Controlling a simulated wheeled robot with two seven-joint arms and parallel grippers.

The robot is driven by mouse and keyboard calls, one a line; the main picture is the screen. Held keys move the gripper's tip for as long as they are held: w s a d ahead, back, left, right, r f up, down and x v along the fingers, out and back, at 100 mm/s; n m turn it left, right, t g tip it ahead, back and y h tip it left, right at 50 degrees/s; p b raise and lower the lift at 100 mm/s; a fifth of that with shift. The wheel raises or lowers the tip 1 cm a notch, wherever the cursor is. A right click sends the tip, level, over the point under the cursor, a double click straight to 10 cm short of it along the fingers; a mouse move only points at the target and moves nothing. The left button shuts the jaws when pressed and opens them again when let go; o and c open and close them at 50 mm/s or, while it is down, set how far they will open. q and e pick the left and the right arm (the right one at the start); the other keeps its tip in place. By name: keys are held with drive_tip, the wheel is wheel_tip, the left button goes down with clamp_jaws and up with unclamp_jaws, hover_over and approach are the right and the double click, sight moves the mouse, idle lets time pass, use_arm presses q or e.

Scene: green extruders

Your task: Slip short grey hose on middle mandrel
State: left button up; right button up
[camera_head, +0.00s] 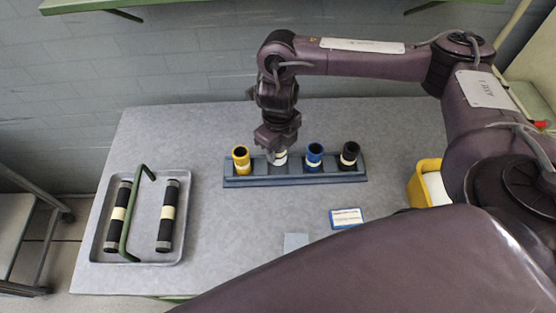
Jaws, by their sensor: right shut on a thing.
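A short grey hose (280,158) stands in the blue-grey rack (295,179), second from the left, with its top hidden by my gripper. My right gripper (279,147) points down and is shut on the hose's upper end. The hose's lower part is at the rack. In the tray (143,253) at left, a green bent rod (132,210) lies between two black cylinders with cream bands (118,214) (167,214). The green rod's position suits the middle mandrel, though I cannot tell for certain. My left gripper is not in view.
The rack also holds a yellow hose (241,159), a blue hose (314,156) and a black hose (349,156). A yellow bin (420,187) stands at right. A small blue-edged card (347,218) and a pale square (296,242) lie in front. The table between tray and rack is clear.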

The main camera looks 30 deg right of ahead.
drive_tip(key=shift+f, duration=0.8)
wheel_tip(320, 180, down, 4)
drive_tip(key=shift+r+b, duration=0.25)
drive_tip(key=shift+b, duration=0.4)
drive_tip(key=shift+f, duration=0.15)
drive_tip(key=o, duration=1.1)
